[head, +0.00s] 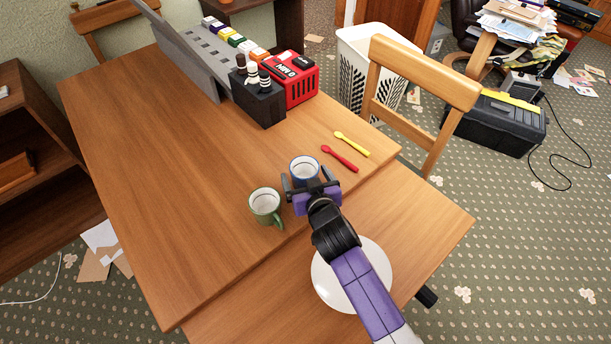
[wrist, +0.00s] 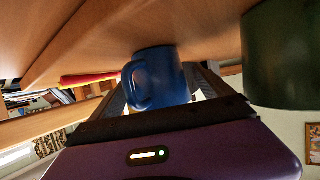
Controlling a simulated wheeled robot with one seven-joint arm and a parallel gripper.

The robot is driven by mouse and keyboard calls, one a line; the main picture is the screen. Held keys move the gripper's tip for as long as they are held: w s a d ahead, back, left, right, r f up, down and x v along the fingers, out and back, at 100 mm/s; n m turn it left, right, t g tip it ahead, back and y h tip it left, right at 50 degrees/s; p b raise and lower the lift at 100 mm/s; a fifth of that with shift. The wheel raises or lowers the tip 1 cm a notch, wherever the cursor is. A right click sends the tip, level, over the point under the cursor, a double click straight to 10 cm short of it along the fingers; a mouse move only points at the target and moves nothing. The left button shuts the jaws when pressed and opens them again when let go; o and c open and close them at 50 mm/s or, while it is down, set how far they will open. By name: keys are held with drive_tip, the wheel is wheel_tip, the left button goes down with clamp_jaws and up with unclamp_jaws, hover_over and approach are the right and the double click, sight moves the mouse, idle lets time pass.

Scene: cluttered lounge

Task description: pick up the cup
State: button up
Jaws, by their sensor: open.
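Two cups stand on the wooden table (head: 180,170). One is a blue cup with a white inside (head: 304,165); the other is a green cup (head: 265,204) to its left and nearer. My gripper (head: 311,181) is open and low over the table at the blue cup. In the wrist view, the blue cup (wrist: 158,78) appears between the two fingers, with its handle on the left, and no grip on it shows. The green cup (wrist: 283,55) shows at the right edge of the wrist view, outside the fingers.
A red spoon (head: 340,159) and a yellow spoon (head: 352,144) lie beyond the blue cup. A white plate (head: 326,277) lies partly under my arm. A black bottle holder (head: 257,103) and red box (head: 290,82) stand farther back. The table's left side is clear.

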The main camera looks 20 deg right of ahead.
drive_tip(key=shift+w+f, duration=0.2)
drive_tip(key=shift+w, duration=0.3)
drive_tip(key=c, duration=1.7)
drive_tip(key=shift+r, duration=0.1)
